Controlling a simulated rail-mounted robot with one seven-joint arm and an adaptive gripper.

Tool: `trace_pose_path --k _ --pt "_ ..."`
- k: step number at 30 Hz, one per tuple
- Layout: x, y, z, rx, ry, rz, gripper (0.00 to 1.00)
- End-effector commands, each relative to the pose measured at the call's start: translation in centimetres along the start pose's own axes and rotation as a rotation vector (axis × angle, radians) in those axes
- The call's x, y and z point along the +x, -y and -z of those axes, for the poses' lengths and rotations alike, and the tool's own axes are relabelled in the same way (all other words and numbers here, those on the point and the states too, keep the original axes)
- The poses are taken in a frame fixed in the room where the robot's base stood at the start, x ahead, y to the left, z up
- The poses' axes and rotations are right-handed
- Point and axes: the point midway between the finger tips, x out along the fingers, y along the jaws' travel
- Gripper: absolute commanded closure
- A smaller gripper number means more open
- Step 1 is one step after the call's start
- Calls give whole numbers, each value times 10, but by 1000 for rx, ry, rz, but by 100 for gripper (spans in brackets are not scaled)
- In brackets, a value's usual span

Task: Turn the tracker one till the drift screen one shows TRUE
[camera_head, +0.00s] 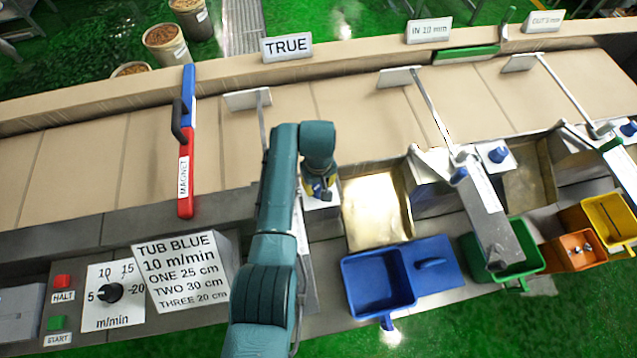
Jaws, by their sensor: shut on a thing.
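A white screen (287,46) on the far wall of the belt reads TRUE in black. My gripper (321,194) points down over a small white plate (322,203) just right of my teal arm. It is shut on the tracker there, whose knob is mostly hidden by the fingers and wrist. Two like blue knobs on white plates show to the right, one in the middle (497,154) and one at the right edge (628,129).
Two more screens read IN 10 mm (428,29) and OUT with a small figure (544,20). A red and blue magnet bar (187,145) crosses the belt (90,165). Blue (372,283), green (527,262), orange (574,251) and yellow tubs stand in front. A dial (110,292) and buttons are lower left.

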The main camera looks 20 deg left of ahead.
Motion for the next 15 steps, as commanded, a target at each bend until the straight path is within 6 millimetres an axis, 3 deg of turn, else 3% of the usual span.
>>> trace_pose_path --k 1,5,15 --pt "3 1 -1 -1 2 3 51" --pt "3 1 -1 0 2 2 28" --pt "-4 0 0 1 -1 -1 28"
